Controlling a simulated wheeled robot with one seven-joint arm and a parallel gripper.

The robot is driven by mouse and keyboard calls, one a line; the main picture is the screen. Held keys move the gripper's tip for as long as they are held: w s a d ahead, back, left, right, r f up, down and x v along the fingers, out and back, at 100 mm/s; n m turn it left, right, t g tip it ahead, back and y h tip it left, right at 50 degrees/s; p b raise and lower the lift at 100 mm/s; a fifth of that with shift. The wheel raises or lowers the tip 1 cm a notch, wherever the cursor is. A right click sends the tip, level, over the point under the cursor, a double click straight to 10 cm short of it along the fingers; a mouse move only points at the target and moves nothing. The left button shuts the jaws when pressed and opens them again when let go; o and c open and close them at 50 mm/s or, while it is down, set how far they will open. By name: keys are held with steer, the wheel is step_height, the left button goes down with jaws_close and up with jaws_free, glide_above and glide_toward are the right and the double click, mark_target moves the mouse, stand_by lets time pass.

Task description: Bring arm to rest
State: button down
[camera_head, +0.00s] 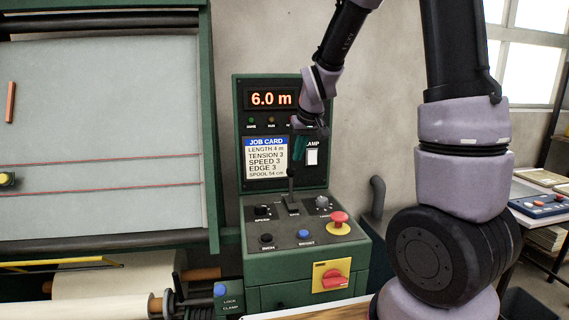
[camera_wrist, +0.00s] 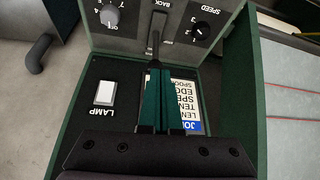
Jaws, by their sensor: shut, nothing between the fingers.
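My gripper (camera_head: 299,148) is raised in front of the upright panel of the green machine (camera_head: 237,110), between the job card (camera_head: 258,160) and the white lamp switch (camera_head: 312,157). In the wrist view its two teal fingers (camera_wrist: 158,98) lie side by side, shut and empty. The fingertips appear near the black lever (camera_head: 290,190), which also shows in the wrist view (camera_wrist: 155,45); I cannot tell whether they touch it. My arm bends down from above, and the fingers hide part of the panel.
The console holds a red mushroom button (camera_head: 338,219), a blue button (camera_head: 304,234), knobs and a yellow-backed red switch (camera_head: 333,279). A grey cloth (camera_head: 100,110) is stretched at the left above a cream roll (camera_head: 100,297). A table (camera_head: 540,205) stands at the right.

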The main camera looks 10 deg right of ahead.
steer(key=s+d+r+m, duration=0.1)
steer(key=s+r+m, duration=0.1)
steer(key=s+r, duration=0.3)
steer(key=s+d+r+m+t, duration=0.1)
steer(key=s+r, duration=0.4)
steer(key=s, duration=0.6)
steer(key=s+d+r+m+t, duration=0.1)
steer(key=s+d+r+m, duration=0.1)
steer(key=s+r, duration=0.3)
steer(key=s+d, duration=0.1)
steer(key=s, duration=0.2)
steer(key=shift+m+y, duration=0.4)
